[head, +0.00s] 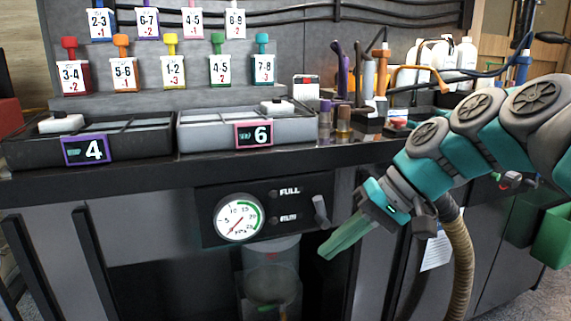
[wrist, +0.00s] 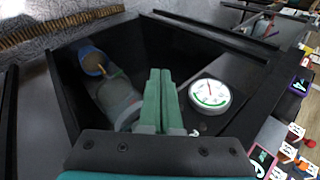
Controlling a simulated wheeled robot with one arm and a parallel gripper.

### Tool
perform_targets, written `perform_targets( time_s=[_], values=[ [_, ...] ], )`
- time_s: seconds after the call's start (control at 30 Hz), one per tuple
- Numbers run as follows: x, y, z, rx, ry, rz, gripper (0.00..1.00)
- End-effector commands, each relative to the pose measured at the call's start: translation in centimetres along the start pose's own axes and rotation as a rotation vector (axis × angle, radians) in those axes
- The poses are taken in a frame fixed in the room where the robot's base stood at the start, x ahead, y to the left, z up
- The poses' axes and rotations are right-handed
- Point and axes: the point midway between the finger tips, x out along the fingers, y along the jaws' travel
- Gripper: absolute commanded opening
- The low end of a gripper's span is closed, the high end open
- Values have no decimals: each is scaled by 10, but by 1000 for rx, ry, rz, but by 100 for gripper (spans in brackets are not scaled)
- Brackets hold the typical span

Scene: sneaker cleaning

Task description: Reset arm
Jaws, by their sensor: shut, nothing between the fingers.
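My gripper (head: 345,238) hangs at the end of my teal and grey arm, in front of the dark cabinet below the counter. Its green fingers are together with nothing between them. They point down and to the left, right of the round pressure gauge (head: 238,218). In the wrist view the closed fingers (wrist: 160,85) stand in the middle, with the gauge (wrist: 210,94) just to their right. A clear cylinder (wrist: 118,98) in the cabinet recess lies to their left. I cannot tell the exact gap between fingers and cabinet.
On the counter stand a dark tray (head: 20,150) labelled 4 and a grey tray (head: 190,135) labelled 6. Several numbered bottles (head: 173,72) stand on shelves behind. Tools and white bottles (head: 466,55) crowd the right. A ribbed hose (head: 461,260) hangs beside my arm.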

Motion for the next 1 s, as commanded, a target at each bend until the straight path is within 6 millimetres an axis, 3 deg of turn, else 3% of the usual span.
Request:
perform_targets(
  time_s=[0.1,0.3,0.6,0.77,1.0],
  values=[
    [38,15,46,11,-68,131,0],
    [82,64,120,36,-146,358,0],
    [103,150,218,81,-221,641,0],
    [103,173,241,94,-233,705,0],
    [102,176,244,95,-234,714,0]
  ],
)
